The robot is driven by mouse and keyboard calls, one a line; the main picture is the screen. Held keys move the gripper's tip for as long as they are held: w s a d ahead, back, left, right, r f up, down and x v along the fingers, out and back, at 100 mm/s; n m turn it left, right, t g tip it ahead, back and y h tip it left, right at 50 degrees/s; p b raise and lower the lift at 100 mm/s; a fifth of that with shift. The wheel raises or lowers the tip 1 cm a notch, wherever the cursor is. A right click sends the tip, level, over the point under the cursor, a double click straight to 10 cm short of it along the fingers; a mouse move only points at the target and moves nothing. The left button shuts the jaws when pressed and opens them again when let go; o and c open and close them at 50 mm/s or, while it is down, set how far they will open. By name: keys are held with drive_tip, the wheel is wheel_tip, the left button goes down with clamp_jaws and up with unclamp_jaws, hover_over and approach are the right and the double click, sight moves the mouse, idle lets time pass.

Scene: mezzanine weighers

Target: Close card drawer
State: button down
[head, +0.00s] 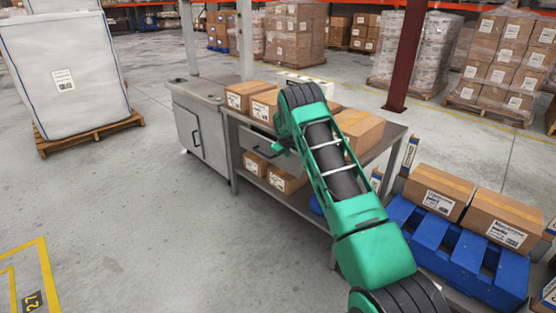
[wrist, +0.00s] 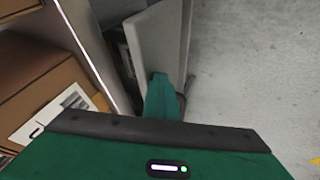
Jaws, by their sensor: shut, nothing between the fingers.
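The card drawer (head: 262,141) is a grey drawer with a dark handle under the bench top in the head view. It stands partly out from the bench. In the wrist view its pale grey front panel (wrist: 155,42) shows at the top centre, with a dark gap and some contents behind it. My gripper (wrist: 160,84) is shut and empty, its green fingers at the lower edge of that panel. I cannot tell whether they touch it.
The bench (head: 205,88) carries cardboard boxes (head: 359,128) on top, with more boxes on its lower shelf. A grey cabinet (head: 201,137) adjoins it at the left. A blue pallet (head: 430,240) with boxes stands at the right. The floor in front of the bench is clear.

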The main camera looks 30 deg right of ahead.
drive_tip(key=shift+w+d, duration=0.3)
drive_tip(key=shift+d, duration=0.6)
drive_tip(key=shift+w+d, duration=0.3)
drive_tip(key=shift+d, duration=0.8)
drive_tip(key=shift+s, duration=0.1)
drive_tip(key=s+a+r, duration=0.6)
drive_tip(key=a+r, duration=0.2)
drive_tip(key=s+a+r+m+g+y, duration=0.1)
drive_tip(key=s+r+m, duration=0.1)
drive_tip(key=s+r, duration=0.6)
drive_tip(key=s+a+r+m+g, duration=0.1)
drive_tip(key=s+r, duration=0.2)
drive_tip(key=s, duration=0.9)
drive_tip(key=s+a+r+m+g+y, duration=0.1)
drive_tip(key=s+a+r+m, duration=0.1)
drive_tip(key=s+r, duration=0.6)
drive_tip(key=s+a+m+g, duration=0.1)
drive_tip(key=s+a, duration=0.3)
drive_tip(key=s, duration=0.7)
drive_tip(key=s+a+f+m+g+y, duration=0.1)
drive_tip(key=s+a, duration=0.2)
drive_tip(key=s, duration=0.9)
drive_tip(key=s+a+f+m+g+y, duration=0.1)
drive_tip(key=s+a, duration=0.3)
drive_tip(key=s, duration=0.7)
drive_tip(key=shift+s+a, duration=0.25)
drive_tip(key=shift+a, duration=0.05)
